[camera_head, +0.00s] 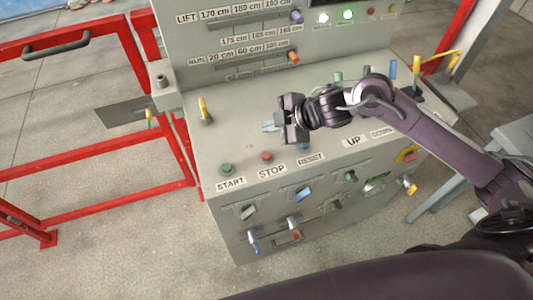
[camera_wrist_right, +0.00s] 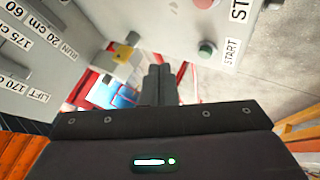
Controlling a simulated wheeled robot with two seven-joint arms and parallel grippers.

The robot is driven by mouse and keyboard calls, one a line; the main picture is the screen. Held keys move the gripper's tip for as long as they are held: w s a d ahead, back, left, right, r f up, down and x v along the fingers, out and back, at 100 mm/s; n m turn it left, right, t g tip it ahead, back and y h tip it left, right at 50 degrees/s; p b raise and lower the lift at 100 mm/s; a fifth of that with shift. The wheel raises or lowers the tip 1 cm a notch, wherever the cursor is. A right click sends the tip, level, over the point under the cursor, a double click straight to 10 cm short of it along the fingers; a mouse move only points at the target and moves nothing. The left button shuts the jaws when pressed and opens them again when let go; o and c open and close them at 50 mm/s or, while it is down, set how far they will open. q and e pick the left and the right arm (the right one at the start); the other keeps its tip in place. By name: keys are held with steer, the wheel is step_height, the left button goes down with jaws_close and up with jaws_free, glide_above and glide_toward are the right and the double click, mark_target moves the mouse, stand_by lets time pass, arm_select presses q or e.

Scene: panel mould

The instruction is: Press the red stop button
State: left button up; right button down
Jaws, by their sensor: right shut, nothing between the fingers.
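The red stop button (camera_head: 266,156) sits on the grey console top (camera_head: 228,130), above the STOP label and between the green start button (camera_head: 226,169) and the RESET label. In the right wrist view the red button (camera_wrist_right: 201,4) is partly cut off at the top edge, with the green start button (camera_wrist_right: 207,49) below it. My right gripper (camera_head: 268,127) is shut and empty. It points left above the console, beyond the stop button in the head view, and looks apart from it. Its closed fingers (camera_wrist_right: 159,84) show in the wrist view. My left gripper is not in view.
A yellow lever (camera_head: 204,109) stands at the console's left. An upright panel (camera_head: 225,45) with labels and lights rises at the back. Several levers and switches cover the front face. Red railings (camera_head: 75,205) stand at left. The console top around the stop button is fairly clear.

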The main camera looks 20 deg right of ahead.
steer(key=b, duration=0.7)
glide_above(270, 156)
step_height(270, 156, down, 8)
steer(key=shift+d+r, duration=0.1)
steer(key=shift+f, duration=0.45)
stand_by(1.2)
steer(key=shift+f+b, duration=0.4)
steer(key=shift+f+b, duration=0.3)
steer(key=shift+f, duration=0.25)
stand_by(0.5)
steer(key=shift+s, duration=0.1)
steer(key=shift+r+p, duration=0.95)
steer(key=shift+r, duration=0.1)
